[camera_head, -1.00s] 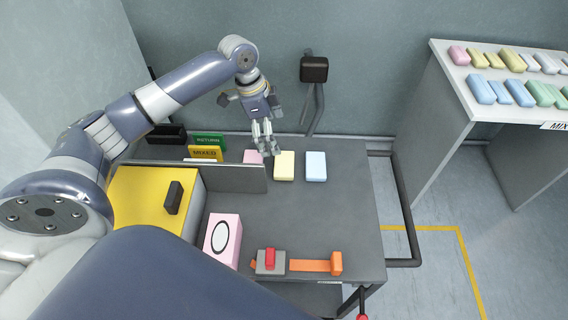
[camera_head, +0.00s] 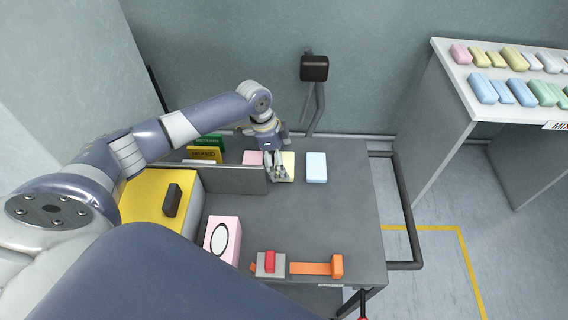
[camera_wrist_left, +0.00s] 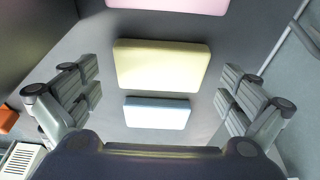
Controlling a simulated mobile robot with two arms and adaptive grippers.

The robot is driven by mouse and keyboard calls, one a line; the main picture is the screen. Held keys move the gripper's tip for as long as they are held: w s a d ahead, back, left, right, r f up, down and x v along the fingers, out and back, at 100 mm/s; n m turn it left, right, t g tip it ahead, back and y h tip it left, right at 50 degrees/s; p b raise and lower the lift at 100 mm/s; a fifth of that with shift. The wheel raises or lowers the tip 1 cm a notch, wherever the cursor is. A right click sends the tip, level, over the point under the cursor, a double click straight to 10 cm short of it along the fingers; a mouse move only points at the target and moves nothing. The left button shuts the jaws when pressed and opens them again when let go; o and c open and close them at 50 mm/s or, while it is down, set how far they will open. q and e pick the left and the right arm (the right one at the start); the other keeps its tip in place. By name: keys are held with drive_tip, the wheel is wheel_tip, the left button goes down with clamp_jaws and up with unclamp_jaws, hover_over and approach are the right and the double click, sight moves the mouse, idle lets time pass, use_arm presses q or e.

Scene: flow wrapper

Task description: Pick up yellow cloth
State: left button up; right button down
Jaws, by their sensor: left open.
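The yellow cloth (camera_head: 288,160) is a pale yellow flat block on the grey table, between a pink cloth (camera_head: 252,158) on the left and a light blue cloth (camera_head: 316,167) on the right. My left gripper (camera_head: 279,178) hovers over the yellow cloth and hides part of it. In the left wrist view the yellow cloth (camera_wrist_left: 162,65) lies centred between the two spread, empty fingers. The blue cloth (camera_wrist_left: 157,113) shows below it and the pink cloth (camera_wrist_left: 168,5) above it. My right gripper is in neither view.
A low grey divider (camera_head: 235,180) stands left of my gripper. A yellow box (camera_head: 145,198), a pink box with an oval (camera_head: 222,238) and an orange strap device (camera_head: 310,268) are nearer. Green and yellow signs (camera_head: 203,153) stand behind. The table's middle is clear.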

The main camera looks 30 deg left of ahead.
use_arm(q)
drive_tip(key=shift+w+d+f, duration=0.15)
drive_tip(key=shift+f, duration=0.4)
drive_tip(key=c, duration=0.7)
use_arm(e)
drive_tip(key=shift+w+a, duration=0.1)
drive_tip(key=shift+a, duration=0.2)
use_arm(q)
wheel_tip(320, 180, up, 17)
drive_tip(key=p, duration=0.4)
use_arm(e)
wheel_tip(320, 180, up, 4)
use_arm(q)
drive_tip(key=s+d+r+n+y+b, duration=0.1)
drive_tip(key=s+d+n, duration=0.1)
drive_tip(key=s+n, duration=0.1)
drive_tip(key=s+d+r+n+t+b, duration=0.1)
drive_tip(key=s+d+r+n+b, duration=0.1)
drive_tip(key=n, duration=0.3)
drive_tip(key=s+d+r+n+y+b, duration=0.1)
drive_tip(key=s+d+n+b, duration=0.1)
drive_tip(key=s+d+n, duration=0.2)
drive_tip(key=shift+r+n+t+y, duration=0.3)
drive_tip(key=shift+r+n+t, duration=0.1)
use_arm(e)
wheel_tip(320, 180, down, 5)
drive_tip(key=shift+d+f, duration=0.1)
